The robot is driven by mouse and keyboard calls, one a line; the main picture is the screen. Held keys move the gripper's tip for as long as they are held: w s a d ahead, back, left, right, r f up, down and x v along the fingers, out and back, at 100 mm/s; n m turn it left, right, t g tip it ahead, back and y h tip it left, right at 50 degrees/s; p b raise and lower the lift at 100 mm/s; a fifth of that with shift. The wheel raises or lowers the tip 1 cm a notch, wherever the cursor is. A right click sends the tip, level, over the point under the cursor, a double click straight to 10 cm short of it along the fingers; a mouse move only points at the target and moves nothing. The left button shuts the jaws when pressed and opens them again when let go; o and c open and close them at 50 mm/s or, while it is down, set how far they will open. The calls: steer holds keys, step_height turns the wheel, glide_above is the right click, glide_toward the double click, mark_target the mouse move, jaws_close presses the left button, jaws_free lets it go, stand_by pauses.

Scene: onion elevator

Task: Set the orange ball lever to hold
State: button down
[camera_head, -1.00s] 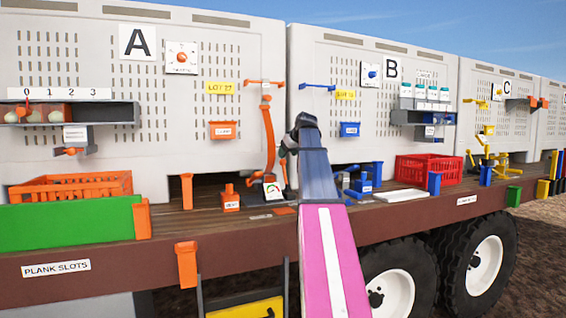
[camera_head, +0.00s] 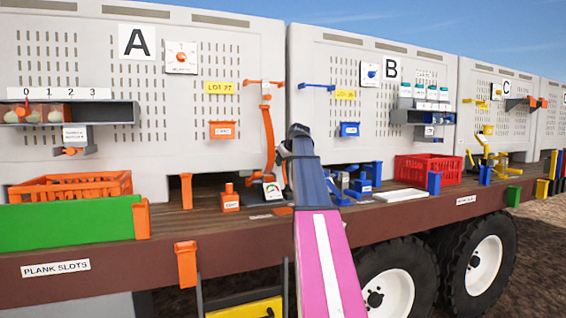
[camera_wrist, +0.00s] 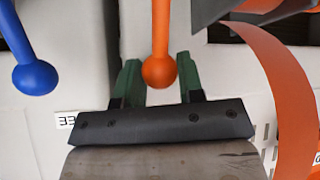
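The orange ball lever (camera_wrist: 159,68) hangs in the middle of the wrist view, its round end lowest. My gripper (camera_wrist: 160,82) is open, with one green finger on each side of the orange ball. Narrow gaps show beside the ball; I cannot tell how deep it sits between the fingers. In the head view my pink and dark arm reaches up to the gap between panels A and B. The gripper is mostly hidden there behind the arm, beside the curved orange strip (camera_head: 269,138).
A blue ball lever (camera_wrist: 36,74) hangs left of the gripper in the wrist view. A broad orange strip (camera_wrist: 285,75) curves close on the right. Below panel A are an orange crate (camera_head: 68,185) and a gauge (camera_head: 271,190); a red crate (camera_head: 428,169) stands under panel B.

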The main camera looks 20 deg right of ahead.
steer(key=s+f+t, duration=0.1)
steer(key=s+t, duration=0.4)
steer(key=s, duration=0.6)
steer(key=shift+s+d+t+y, duration=0.15)
steer(key=shift+s+t+y, duration=0.15)
steer(key=shift+s+t, duration=0.1)
steer(key=shift+f, duration=0.1)
stand_by(0.6)
steer(key=c, duration=0.9)
jaws_free()
steer(key=shift+o, duration=0.7)
steer(key=v, duration=1.1)
